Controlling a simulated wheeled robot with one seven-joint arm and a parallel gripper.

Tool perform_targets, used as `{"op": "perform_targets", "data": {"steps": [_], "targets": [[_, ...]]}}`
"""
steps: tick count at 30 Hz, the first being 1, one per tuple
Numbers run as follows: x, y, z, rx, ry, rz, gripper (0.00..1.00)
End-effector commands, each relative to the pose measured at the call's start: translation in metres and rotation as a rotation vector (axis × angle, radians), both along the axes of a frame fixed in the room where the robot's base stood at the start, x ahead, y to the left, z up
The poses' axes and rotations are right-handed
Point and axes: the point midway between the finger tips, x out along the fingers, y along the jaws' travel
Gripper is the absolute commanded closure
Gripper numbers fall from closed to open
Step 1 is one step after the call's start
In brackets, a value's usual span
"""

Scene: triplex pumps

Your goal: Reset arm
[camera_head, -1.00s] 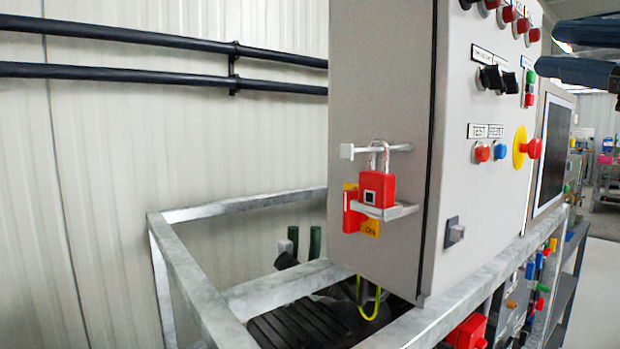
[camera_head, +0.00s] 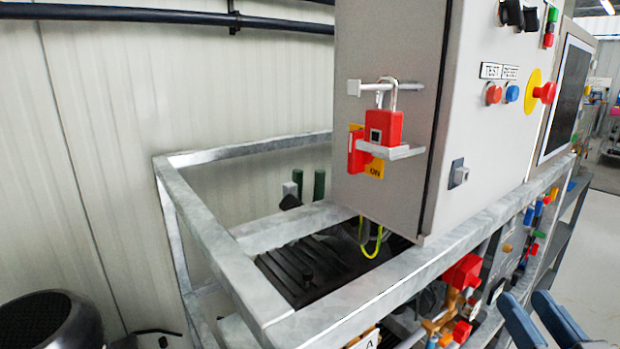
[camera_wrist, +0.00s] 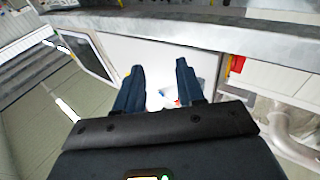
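My gripper (camera_head: 529,298) shows at the bottom right of the head view as two blue fingers. It also shows in the wrist view (camera_wrist: 160,66), where the fingers stand apart with a gap between them and nothing held. In the head view it is in front of and below the grey control cabinet (camera_head: 392,200), apart from it. A red padlock (camera_head: 384,128) with a silver shackle hangs at the metal bracket on the cabinet's side, by a red and yellow switch. The rest of my arm is mostly out of view.
A grey metal frame (camera_head: 205,215) carries the cabinet. Red and blue buttons and a yellow-ringed emergency stop (camera_head: 544,92) are on its front. Red valve parts (camera_head: 463,271) lie below. Open floor (camera_head: 598,240) shows at the right. A dark round object (camera_head: 50,322) is at lower left.

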Motion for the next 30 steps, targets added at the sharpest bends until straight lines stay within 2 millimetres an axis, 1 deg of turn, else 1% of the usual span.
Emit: {"op": "perform_targets", "data": {"steps": [1, 3, 5, 6, 8, 9, 11, 15, 20, 21, 24, 27, 30], "targets": [[-0.016, 0.007, -0.019, 0.022, 0.036, -0.009, 0.62], [-0.036, 0.012, -0.039, 0.047, 0.071, -0.027, 0.62], [-0.055, 0.017, -0.055, 0.063, 0.101, -0.041, 0.62], [-0.068, 0.02, -0.065, 0.071, 0.121, -0.048, 0.62], [-0.088, 0.024, -0.079, 0.081, 0.151, -0.059, 0.62], [-0.101, 0.027, -0.086, 0.085, 0.169, -0.066, 0.62], [-0.122, 0.031, -0.097, 0.089, 0.196, -0.071, 0.62], [-0.173, 0.038, -0.116, 0.086, 0.258, -0.077, 0.62], [-0.231, 0.044, -0.126, 0.067, 0.324, -0.063, 0.62], [-0.245, 0.044, -0.127, 0.059, 0.34, -0.058, 0.62], [-0.276, 0.046, -0.126, 0.041, 0.372, -0.037, 0.62], [-0.299, 0.047, -0.123, 0.026, 0.397, -0.016, 0.62], [-0.314, 0.047, -0.121, 0.015, 0.412, 0.001, 0.62]]}}
